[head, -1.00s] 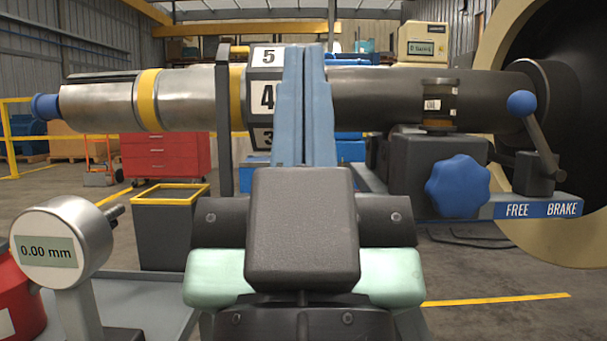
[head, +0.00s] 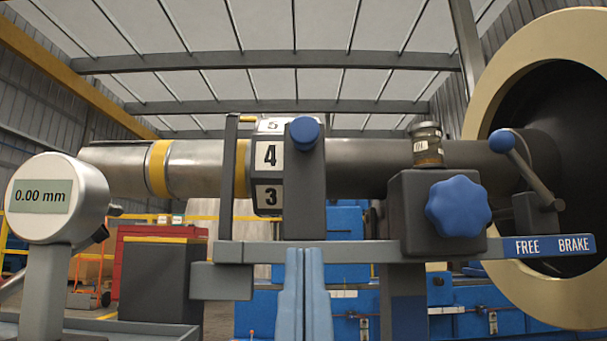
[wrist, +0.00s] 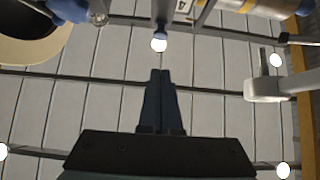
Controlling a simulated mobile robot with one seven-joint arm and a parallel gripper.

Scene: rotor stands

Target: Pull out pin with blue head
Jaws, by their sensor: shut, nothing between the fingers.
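The blue round head of a pin (head: 305,132) shows on the front of an upright grey block (head: 304,190), beside the number drum (head: 268,170) reading 4 and 3. The pin's shank is hidden in the block. My gripper (head: 305,252) is shut and empty, with its blue fingers pointing up. In the head view its tips are below the pin head, near the grey rail, apart from the pin. In the wrist view the gripper (wrist: 160,72) points toward the block; a small bluish end (wrist: 160,34) shows beyond the tips, probably the pin head.
A blue star knob (head: 458,206) and a blue ball lever (head: 502,141) are at the right, above the FREE/BRAKE plate (head: 548,246). A dial gauge (head: 58,198) reading 0.00 mm stands at the left. The grey rail (head: 370,253) crosses behind my fingertips.

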